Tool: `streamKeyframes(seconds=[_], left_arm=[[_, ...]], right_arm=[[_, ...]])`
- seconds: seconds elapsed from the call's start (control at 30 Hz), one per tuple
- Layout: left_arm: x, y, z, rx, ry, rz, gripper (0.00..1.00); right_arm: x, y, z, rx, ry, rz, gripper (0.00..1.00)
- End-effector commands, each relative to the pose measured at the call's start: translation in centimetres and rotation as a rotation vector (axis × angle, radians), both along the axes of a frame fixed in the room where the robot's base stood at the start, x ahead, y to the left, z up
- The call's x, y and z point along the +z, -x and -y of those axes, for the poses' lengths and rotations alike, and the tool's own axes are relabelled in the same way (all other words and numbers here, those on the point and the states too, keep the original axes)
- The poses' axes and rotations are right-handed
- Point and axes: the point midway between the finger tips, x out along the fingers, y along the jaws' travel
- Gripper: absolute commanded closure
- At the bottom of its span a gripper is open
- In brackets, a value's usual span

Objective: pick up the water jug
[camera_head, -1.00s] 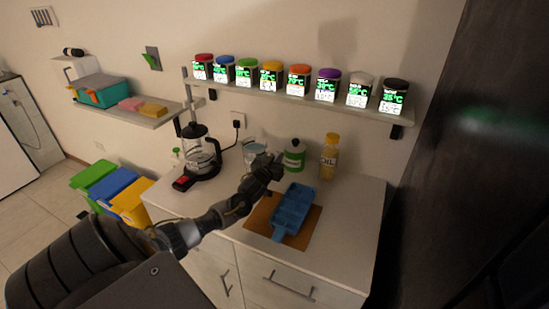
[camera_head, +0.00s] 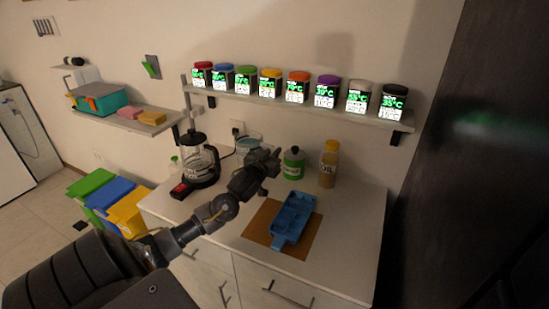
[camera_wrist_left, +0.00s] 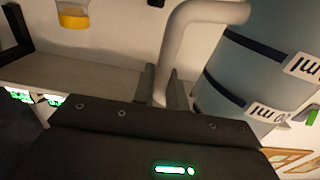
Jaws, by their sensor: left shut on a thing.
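The water jug is a pale blue, see-through vessel with dark bands and a grey handle. In the head view its upper part (camera_head: 247,142) shows behind my left gripper (camera_head: 266,160), which hides much of it. In the left wrist view the jug body (camera_wrist_left: 262,62) fills the right side, with its handle (camera_wrist_left: 186,40) curving down between the fingers. My left gripper (camera_wrist_left: 164,92) is shut on the handle. I cannot tell whether the jug's base touches the counter. My right gripper is not in view.
A coffee maker (camera_head: 199,162) stands left of the jug. A green bottle (camera_head: 293,163) and an oil bottle (camera_head: 328,165) stand to its right. A blue tray (camera_head: 293,218) lies on a brown board (camera_head: 260,226) in front. A shelf of spice jars (camera_head: 299,88) hangs above.

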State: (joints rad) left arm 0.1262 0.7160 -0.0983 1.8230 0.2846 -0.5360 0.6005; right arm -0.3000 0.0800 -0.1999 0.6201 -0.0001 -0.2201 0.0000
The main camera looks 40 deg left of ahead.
Motion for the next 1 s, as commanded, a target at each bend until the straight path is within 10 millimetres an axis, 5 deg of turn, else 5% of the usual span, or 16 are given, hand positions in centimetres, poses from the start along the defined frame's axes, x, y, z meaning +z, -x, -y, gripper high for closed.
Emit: streamKeyframes(seconds=[1.0], left_arm=[[4.3, 7.4, 4.1, 0.0, -0.004, 0.005, 1.0]], right_arm=[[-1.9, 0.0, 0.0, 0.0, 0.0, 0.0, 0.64]])
